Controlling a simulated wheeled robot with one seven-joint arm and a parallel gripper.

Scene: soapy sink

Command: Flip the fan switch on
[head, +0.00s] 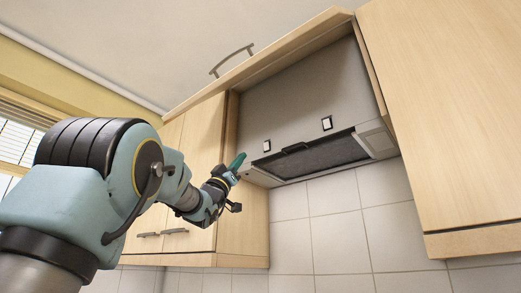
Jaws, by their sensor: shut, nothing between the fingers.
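The range hood (305,95) is a grey metal unit set between wooden cabinets. Two small white switches with dark frames sit on its front face, a left switch (267,146) and a right switch (327,123). Which one is the fan switch I cannot tell, nor how either is set. My gripper (239,160) is shut and empty, with teal fingers. In the picture it is just left of the left switch, by the hood's lower left corner. A gap shows between the fingertips and that switch; the depth between them is unclear.
A dark filter panel (315,157) forms the hood's underside. A wooden cabinet (455,110) stands close on the right, another (205,130) on the left behind my arm. A raised flap door (270,55) juts out above. White tiled wall (340,215) lies below.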

